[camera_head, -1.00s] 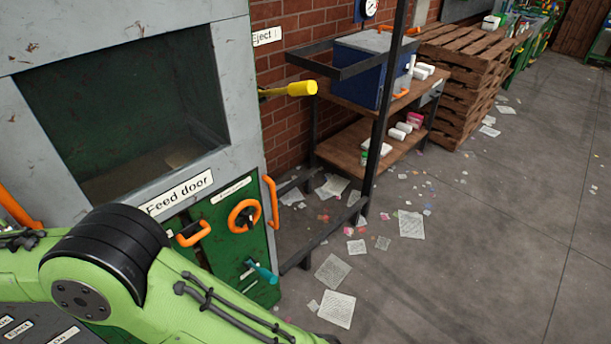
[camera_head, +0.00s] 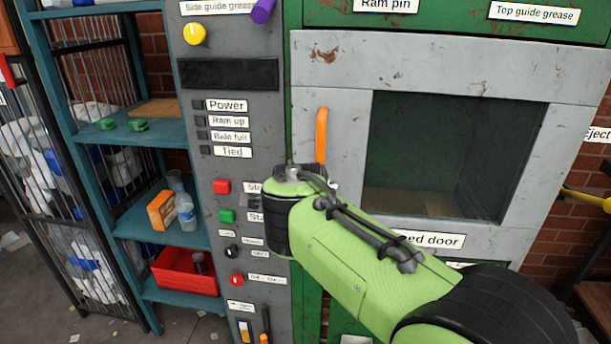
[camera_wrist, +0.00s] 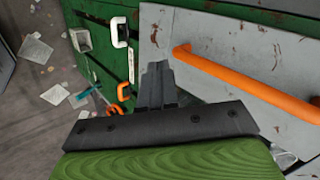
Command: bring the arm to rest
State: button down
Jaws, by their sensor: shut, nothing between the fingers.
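My green arm stretches across the head view in front of the grey feed door (camera_head: 332,73) of a green machine. My gripper (camera_wrist: 157,75) shows in the wrist view, with its dark fingers together and nothing between them. The orange door handle (camera_wrist: 245,75) lies to the right of the fingers in the wrist view, apart from them in the picture. That handle also shows upright in the head view (camera_head: 321,135). My gripper itself is not visible in the head view.
A grey control panel (camera_head: 229,87) with labelled buttons stands left of the door. A teal shelf (camera_head: 160,132) left of it holds a red bin (camera_head: 185,283), an orange box (camera_head: 161,210) and a bottle (camera_head: 186,212). Papers (camera_wrist: 36,49) lie on the floor.

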jog(key=s+d+r+n, duration=0.2)
jog(key=s+d+n, duration=0.3)
jog(key=s+d, duration=0.5)
jog(key=s+d+f+n+g, duration=0.1)
jog(key=s+d+f+n, duration=0.2)
jog(key=s, duration=0.3)
jog(key=s+d+f+n+g, duration=0.1)
jog(key=s+d+f+n, duration=0.2)
jog(key=s, duration=0.4)
jog(key=s+d+f+n+g, duration=0.1)
jog(key=s+d+f+n, duration=0.1)
jog(key=s, duration=0.5)
jog(key=shift+s+d+f+n, duration=0.25)
jog(key=shift+d+f+n, duration=0.2)
jog(key=shift+n, duration=0.75)
